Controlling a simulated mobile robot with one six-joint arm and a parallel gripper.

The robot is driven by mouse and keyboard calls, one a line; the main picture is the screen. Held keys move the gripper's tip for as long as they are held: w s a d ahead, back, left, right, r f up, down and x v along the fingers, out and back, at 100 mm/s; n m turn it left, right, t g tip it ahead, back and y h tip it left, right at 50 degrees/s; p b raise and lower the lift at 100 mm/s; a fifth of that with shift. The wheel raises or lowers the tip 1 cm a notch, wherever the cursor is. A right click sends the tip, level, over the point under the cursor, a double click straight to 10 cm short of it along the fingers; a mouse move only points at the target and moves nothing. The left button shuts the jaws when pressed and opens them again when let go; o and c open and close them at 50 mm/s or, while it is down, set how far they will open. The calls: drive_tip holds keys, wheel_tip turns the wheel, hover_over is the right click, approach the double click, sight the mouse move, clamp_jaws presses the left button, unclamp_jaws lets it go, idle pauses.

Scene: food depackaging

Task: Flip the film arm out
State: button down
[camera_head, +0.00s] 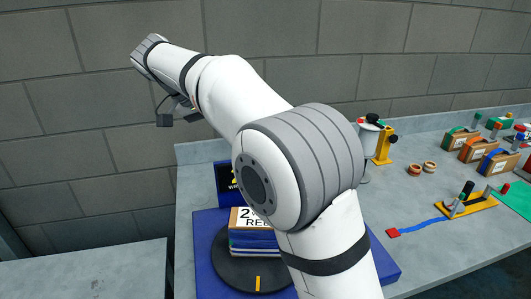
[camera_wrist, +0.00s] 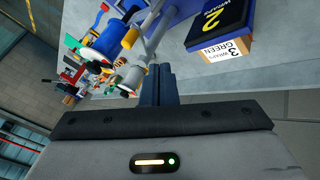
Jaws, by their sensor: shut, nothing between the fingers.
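My gripper (camera_wrist: 158,82) is shut and empty, its dark fingers pressed together in the wrist view. In the head view the end of my arm is raised at the upper left, against the wall. A grey post or arm (camera_wrist: 133,74) runs beside the fingertips in the wrist view, perhaps the film arm; I cannot tell whether the fingers touch it. In the head view my arm hides much of the station. A dark turntable (camera_head: 225,270) with a yellow mark carries a stack of labelled boxes (camera_head: 252,240) on a blue base (camera_head: 205,222).
A dark sign (camera_wrist: 213,22) reading "2 WRAPS" stands near a white label (camera_wrist: 222,52) reading "3 WRAPS GREEN". On the grey table (camera_head: 440,258) at right are a yellow-based tool (camera_head: 466,208), a blue strip (camera_head: 420,226), two small rings (camera_head: 422,168) and several cartons (camera_head: 470,148).

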drive_tip(key=w+d+f+p, duration=0.1)
drive_tip(key=d+f+p, duration=0.1)
drive_tip(key=d+f, duration=0.6)
drive_tip(key=shift+w+d, duration=0.2)
drive_tip(key=shift+d, duration=0.55)
drive_tip(key=shift+s+a, duration=0.1)
drive_tip(key=shift+a, duration=0.1)
